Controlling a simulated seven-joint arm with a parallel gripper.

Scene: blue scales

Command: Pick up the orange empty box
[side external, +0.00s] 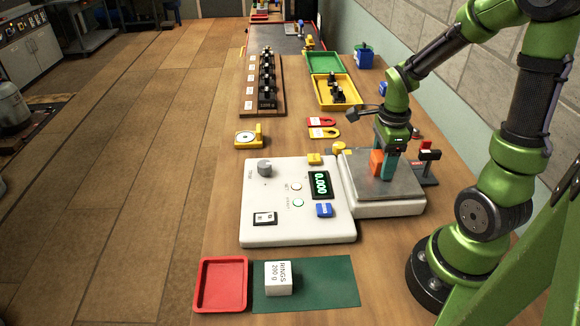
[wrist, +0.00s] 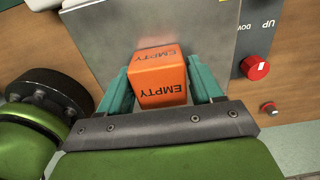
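The orange box (wrist: 160,78) is marked EMPTY and sits between the two teal fingers of my gripper (wrist: 160,82) in the wrist view. The fingers stand close along both its sides; I cannot tell whether both press on it. In the side view the orange box (side external: 376,161) shows just left of a teal finger of my gripper (side external: 384,164), over the metal pan (side external: 407,190) of the white scale. The finger partly hides the box, and I cannot tell whether it rests on the pan or is just above it.
The scale console (side external: 290,228) reads 0.000. A red-knobbed device (side external: 429,155) stands right of the pan. A yellow knob (side external: 338,147) is by the pan's back left. A white RINGS box (side external: 278,279) and red tray (side external: 222,284) are in front. Yellow and green trays (side external: 322,97) lie behind.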

